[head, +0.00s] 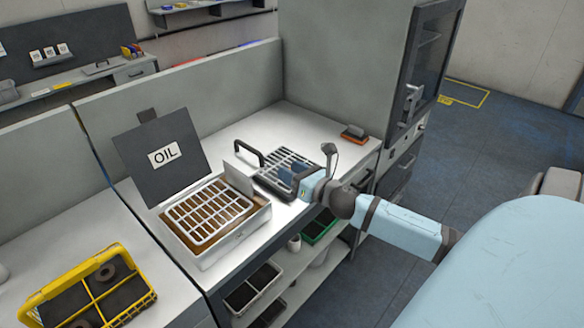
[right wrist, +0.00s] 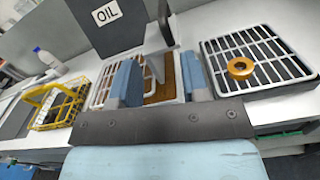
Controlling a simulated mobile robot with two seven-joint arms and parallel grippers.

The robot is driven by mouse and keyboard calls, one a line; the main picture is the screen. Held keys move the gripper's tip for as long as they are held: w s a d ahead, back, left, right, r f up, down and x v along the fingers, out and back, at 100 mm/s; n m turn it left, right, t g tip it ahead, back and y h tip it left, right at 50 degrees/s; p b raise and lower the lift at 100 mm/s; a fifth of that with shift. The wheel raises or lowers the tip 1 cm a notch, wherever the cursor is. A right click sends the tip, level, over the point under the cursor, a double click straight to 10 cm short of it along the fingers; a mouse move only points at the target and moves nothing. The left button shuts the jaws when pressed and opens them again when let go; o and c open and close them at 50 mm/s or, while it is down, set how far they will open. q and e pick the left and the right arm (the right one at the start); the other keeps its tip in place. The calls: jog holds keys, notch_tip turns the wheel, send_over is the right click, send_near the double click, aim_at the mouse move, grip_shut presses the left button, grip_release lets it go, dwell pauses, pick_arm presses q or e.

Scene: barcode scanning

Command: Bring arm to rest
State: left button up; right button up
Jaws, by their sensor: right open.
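My right gripper (head: 289,177) is at the end of my right arm, over the near side of the draining rack (head: 262,181) on the white bench. In the right wrist view its two blue fingers stand apart with nothing held between them (right wrist: 160,82). A gold ring (right wrist: 239,68) lies on the slatted rack (right wrist: 288,72) to the right in that view. I cannot make out the ring in the head view. The oil box (head: 232,236), with a white grid over brown contents, stands left of the rack. Its dark lid (head: 150,178), labelled OIL, is raised. My left gripper is not in view.
A yellow crate (head: 84,277) with dark round parts stands at the lower left. An orange-and-dark item (head: 354,133) lies at the bench's back right, beside a grey cabinet (head: 340,65). Bins (head: 250,290) sit on a shelf below. Open floor (head: 475,140) lies to the right.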

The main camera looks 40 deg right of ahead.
dwell(0.4)
jog(key=s+a+f+m+g+p, duration=0.1)
jog(key=s+a+f+m+g, duration=0.1)
jog(key=s+a+f+m, duration=0.45)
jog(key=s+a+f+m+g+p, duration=0.15)
jog(key=s+a+f+m, duration=0.3)
jog(key=f+m, duration=0.45)
jog(key=s+a+f+m+g, duration=0.1)
jog(key=s+a+f+m, duration=0.1)
jog(key=s+a+m, duration=0.3)
jog(key=s+a+f+m+g+y, duration=0.1)
jog(key=s+a+f+m+g, duration=0.1)
jog(key=a+m, duration=0.7)
jog(key=s+f+m, duration=0.1)
jog(key=s+m, duration=0.1)
jog(key=shift+s+y, duration=0.3)
jog(key=shift+s, duration=0.1)
jog(key=shift+g, duration=0.25)
